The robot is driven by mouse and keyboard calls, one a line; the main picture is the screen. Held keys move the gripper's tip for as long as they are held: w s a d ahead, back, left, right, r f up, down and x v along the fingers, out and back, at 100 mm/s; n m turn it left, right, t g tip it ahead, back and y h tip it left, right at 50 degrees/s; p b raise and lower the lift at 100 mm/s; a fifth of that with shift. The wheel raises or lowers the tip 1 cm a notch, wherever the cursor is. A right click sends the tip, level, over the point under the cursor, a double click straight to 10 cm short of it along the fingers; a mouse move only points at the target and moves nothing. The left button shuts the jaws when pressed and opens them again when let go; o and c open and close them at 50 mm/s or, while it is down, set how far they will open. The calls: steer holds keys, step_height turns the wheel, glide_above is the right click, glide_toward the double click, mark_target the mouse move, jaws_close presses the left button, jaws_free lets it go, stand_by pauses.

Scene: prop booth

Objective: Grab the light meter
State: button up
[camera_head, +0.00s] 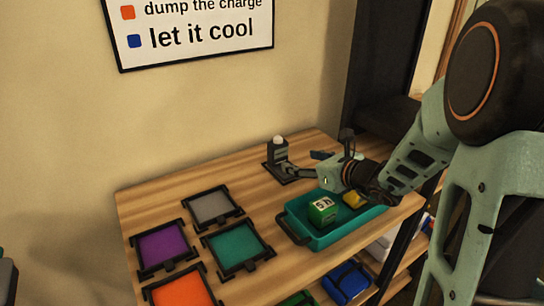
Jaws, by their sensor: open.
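The light meter (278,152), a small dark grey upright device with a white dome on top, stands on a dark square base (270,174) near the back edge of the wooden table. My gripper (302,163) is just right of the light meter, at the end of my arm reaching in from the right. Its fingers are apart and point left toward the meter, with nothing seen between them. One finger is close to the lower part of the meter; I cannot tell whether it touches.
A teal tray (291,229) in front of my gripper holds a green block (322,211) and a yellow item (354,200). Framed grey (212,207), purple (163,245), teal (237,247) and orange (182,292) pads lie at left. Blue items (346,282) sit on a shelf below.

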mark_target(281, 157)
steer(key=shift+m, duration=0.3)
steer(key=x, duration=0.4)
steer(key=shift+a+f+b, duration=0.25)
steer(key=shift+f+b, duration=0.05)
steer(key=shift+f, duration=0.2)
steer(key=shift+r+x, duration=0.15)
steer(key=shift+x, duration=1.45)
steer(key=shift+r+x, duration=0.1)
steer(key=shift+x, duration=1.45)
steer(key=shift+a, duration=0.1)
steer(key=shift+c, duration=0.2)
steer(key=c, duration=1.5)
steer(key=shift+w+r, duration=0.1)
steer(key=shift+c, duration=0.3)
